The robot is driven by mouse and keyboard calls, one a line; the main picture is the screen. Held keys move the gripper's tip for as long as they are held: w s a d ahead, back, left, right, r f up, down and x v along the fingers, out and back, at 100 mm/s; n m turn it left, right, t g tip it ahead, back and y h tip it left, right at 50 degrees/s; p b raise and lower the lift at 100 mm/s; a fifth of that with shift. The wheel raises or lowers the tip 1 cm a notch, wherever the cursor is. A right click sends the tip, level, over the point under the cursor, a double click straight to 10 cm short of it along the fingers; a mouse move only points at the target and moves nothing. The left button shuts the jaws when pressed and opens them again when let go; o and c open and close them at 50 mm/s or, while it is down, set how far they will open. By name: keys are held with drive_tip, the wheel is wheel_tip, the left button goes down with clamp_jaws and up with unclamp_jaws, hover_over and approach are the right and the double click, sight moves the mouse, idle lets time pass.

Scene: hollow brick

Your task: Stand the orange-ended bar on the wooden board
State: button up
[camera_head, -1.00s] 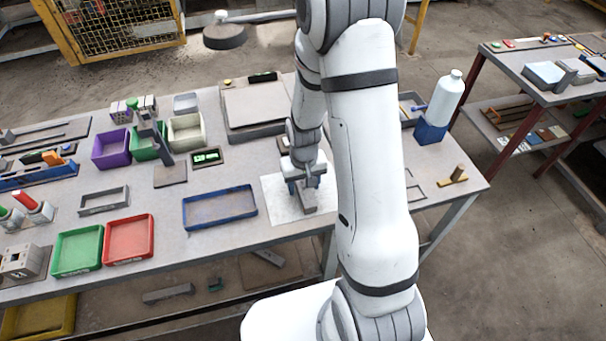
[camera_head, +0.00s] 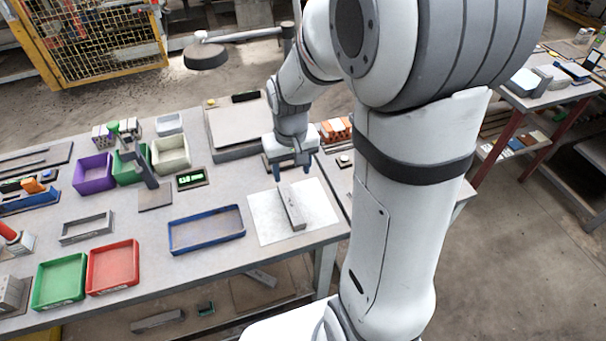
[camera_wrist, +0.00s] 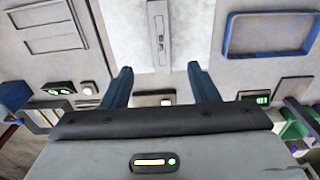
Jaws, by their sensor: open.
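A long grey bar (camera_head: 292,207) lies on a white sheet (camera_head: 262,217) near the table's front edge. It also shows in the wrist view (camera_wrist: 158,28), beyond my fingertips. I cannot make out an orange end on it. My gripper (camera_head: 291,176) is open and empty, just behind and above the bar's far end. In the wrist view the two blue fingers (camera_wrist: 159,70) stand wide apart with nothing between them. I cannot tell any board as wooden for sure; a flat pale plate (camera_head: 240,122) lies at the back of the table.
A blue tray (camera_head: 206,230) lies left of the sheet. Red (camera_head: 113,268) and green (camera_head: 60,281) trays are further left. An orange block (camera_head: 337,130) stands behind my gripper to the right. A small stand (camera_head: 150,185) and a lit display (camera_head: 191,178) are behind the blue tray.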

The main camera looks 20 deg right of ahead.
drive_tip(key=s+r+t, duration=0.3)
drive_tip(key=s+r, duration=0.8)
drive_tip(key=s, duration=0.2)
drive_tip(key=shift+r, duration=0.15)
drive_tip(key=shift+s+a+r, duration=0.1)
drive_tip(key=shift+s, duration=0.25)
drive_tip(key=shift+c, duration=0.3)
